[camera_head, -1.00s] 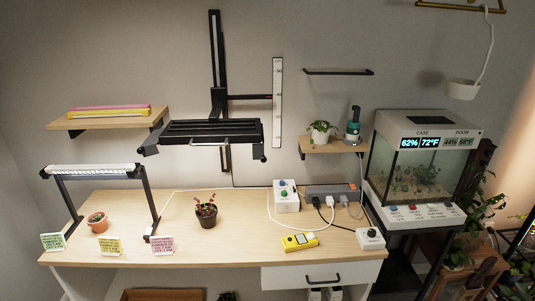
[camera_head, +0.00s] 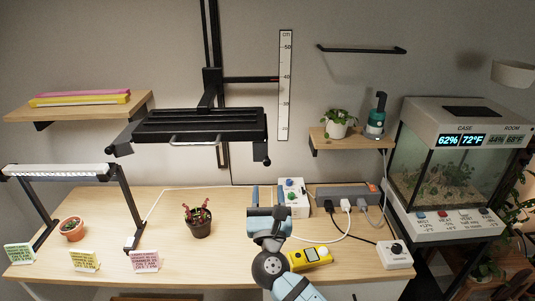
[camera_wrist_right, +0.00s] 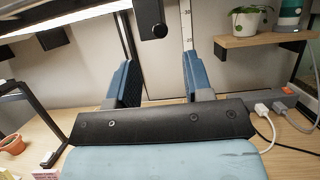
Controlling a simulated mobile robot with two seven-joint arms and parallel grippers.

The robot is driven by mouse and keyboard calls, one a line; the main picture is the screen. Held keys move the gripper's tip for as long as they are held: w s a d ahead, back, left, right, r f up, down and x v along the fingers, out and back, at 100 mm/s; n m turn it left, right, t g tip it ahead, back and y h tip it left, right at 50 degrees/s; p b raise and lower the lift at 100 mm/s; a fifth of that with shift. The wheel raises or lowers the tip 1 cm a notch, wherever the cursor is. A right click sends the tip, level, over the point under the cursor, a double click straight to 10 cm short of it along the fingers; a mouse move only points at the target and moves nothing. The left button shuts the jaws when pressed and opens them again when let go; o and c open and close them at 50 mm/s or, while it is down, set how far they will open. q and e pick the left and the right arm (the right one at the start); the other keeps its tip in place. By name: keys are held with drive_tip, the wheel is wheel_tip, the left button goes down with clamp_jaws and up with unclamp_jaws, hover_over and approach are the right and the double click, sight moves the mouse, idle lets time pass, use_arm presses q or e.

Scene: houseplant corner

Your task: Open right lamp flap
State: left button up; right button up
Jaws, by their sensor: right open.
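The black lamp (camera_head: 190,124) hangs from a wall rail above the bench, with a pale bar handle (camera_head: 195,143) at its front. A small dark piece (camera_head: 267,160) hangs at its right end; I cannot tell which part is the right flap. In the right wrist view the lamp's dark end piece (camera_wrist_right: 150,18) with a round knob shows at the top, beside a lit strip. My right gripper (camera_head: 268,196) points up below and right of the lamp, apart from it. Its blue fingers (camera_wrist_right: 160,80) are open with nothing between them. My left gripper is not in view.
A ruler (camera_head: 285,85) and a shelf (camera_head: 350,141) are on the wall to the right.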

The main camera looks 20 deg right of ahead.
sight(267, 165)
drive_tip(key=p+x, duration=0.1)
drive_tip(key=x, duration=1)
drive_tip(key=shift+f+p, duration=0.2)
drive_tip(key=shift+p, duration=0.2)
clamp_jaws()
